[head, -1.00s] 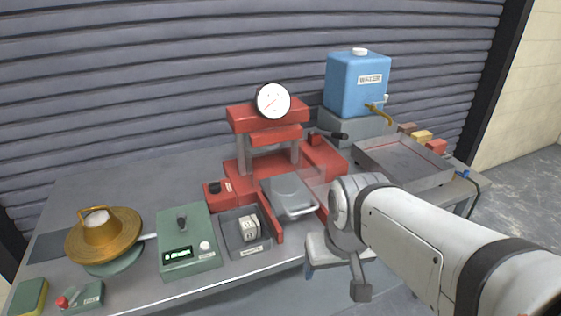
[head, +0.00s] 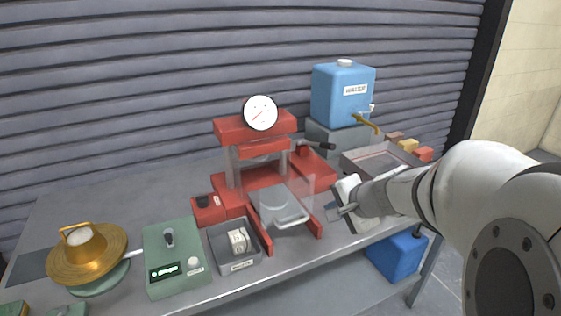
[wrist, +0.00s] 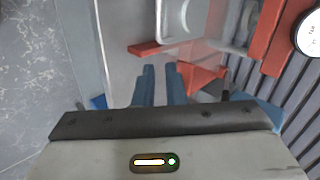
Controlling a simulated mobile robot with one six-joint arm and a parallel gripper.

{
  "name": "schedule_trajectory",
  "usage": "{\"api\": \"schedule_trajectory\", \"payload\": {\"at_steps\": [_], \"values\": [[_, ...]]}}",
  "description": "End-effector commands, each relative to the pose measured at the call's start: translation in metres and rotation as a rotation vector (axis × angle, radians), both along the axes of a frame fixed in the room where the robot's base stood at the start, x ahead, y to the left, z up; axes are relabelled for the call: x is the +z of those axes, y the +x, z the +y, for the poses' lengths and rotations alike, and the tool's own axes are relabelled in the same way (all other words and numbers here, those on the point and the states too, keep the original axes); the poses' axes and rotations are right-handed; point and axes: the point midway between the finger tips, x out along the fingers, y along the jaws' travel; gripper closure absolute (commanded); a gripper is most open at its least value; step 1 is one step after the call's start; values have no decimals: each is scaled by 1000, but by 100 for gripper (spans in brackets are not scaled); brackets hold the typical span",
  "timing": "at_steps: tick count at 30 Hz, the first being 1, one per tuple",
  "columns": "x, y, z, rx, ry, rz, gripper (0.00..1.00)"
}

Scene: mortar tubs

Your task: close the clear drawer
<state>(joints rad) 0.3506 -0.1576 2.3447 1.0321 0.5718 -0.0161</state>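The clear drawer (head: 283,206) is a see-through tray with a pale front handle. It sticks out towards the front from between the red rails of the press (head: 255,130). In the wrist view a pale, rounded frame, seemingly its handle (wrist: 186,20), shows at the top, beyond the fingertips. My gripper (head: 338,211) is just right of the drawer and the right red rail. In the wrist view its two blue fingers (wrist: 159,72) stand parallel with a narrow empty gap between them. I see no contact with the drawer.
A grey bin (head: 258,257) with a pale block stands left of the drawer, beside a green scale (head: 175,258). A brass-coloured flow table (head: 88,262) is further left. A metal tray (head: 352,160) and blue water tank (head: 343,97) stand behind right. A blue tub (head: 397,258) sits below the bench.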

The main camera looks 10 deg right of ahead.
Motion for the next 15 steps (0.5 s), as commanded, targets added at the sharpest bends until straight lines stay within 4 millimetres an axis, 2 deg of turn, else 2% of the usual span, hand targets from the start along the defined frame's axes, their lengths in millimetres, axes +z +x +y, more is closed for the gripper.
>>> {"api": "schedule_trajectory", "payload": {"at_steps": [1, 3, 5, 10, 15], "values": [[-1, 7, -9, -51, 26, -9, 94], [0, 12, -16, -94, 51, -20, 100], [-1, 15, -19, -113, 61, -24, 100], [-13, 27, -15, -118, 67, -23, 100], [-38, 51, -7, -116, 67, -21, 100]]}}
